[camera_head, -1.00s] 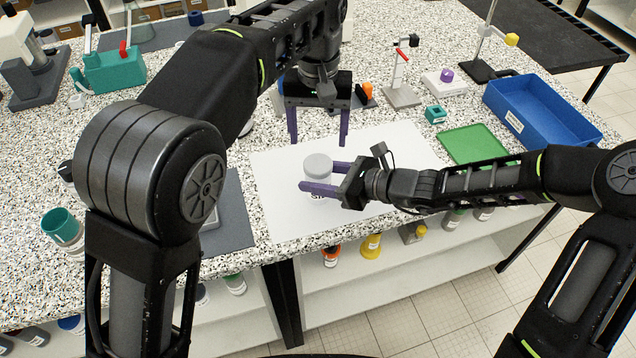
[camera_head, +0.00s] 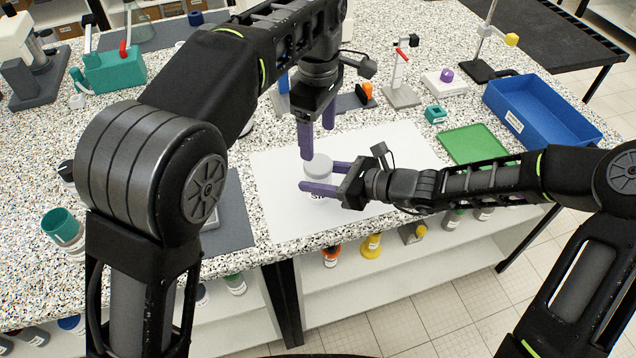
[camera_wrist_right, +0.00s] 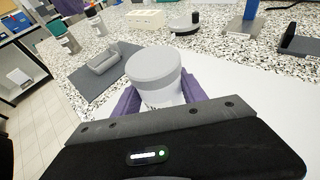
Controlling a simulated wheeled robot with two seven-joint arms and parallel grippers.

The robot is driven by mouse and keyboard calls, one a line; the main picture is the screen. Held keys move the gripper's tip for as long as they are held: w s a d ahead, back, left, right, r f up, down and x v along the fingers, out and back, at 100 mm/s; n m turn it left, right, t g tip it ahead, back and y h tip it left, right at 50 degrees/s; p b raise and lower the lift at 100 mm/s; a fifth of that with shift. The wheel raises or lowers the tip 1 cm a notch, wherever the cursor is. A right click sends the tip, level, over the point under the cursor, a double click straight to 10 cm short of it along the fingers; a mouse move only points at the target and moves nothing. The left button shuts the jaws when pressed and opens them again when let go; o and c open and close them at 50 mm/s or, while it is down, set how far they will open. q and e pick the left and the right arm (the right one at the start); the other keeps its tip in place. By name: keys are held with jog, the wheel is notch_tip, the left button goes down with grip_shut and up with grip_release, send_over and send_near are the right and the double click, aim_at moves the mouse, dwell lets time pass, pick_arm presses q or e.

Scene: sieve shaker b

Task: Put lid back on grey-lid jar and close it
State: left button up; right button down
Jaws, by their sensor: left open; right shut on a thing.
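The grey-lid jar (camera_head: 318,178) stands upright on the white mat (camera_head: 275,212), a white jar with a label. Its grey lid (camera_head: 318,165) sits on top and looks level; whether it is tight cannot be told. In the right wrist view the grey lid (camera_wrist_right: 154,64) is seen atop the jar body (camera_wrist_right: 166,95) between purple fingers. My right gripper (camera_head: 325,177) is shut on the jar's body from the right side. My left gripper (camera_head: 317,143) is open, just above and behind the lid, fingers pointing down, one fingertip close to the lid's far edge; contact cannot be told.
A green mat (camera_head: 473,145) and a blue bin (camera_head: 540,112) lie to the right. A small teal block (camera_head: 435,114) and a stand with a red clamp (camera_head: 402,85) are behind. A dark grey mat (camera_head: 232,215) lies to the left, partly hidden by my left arm.

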aim_at(318, 163)
pick_arm(q)
jog(key=shift+f, duration=0.2)
jog(key=shift+a+f, duration=0.1)
jog(key=shift+f, duration=3.75)
jog(key=c, duration=1.4)
jog(key=o, duration=1.5)
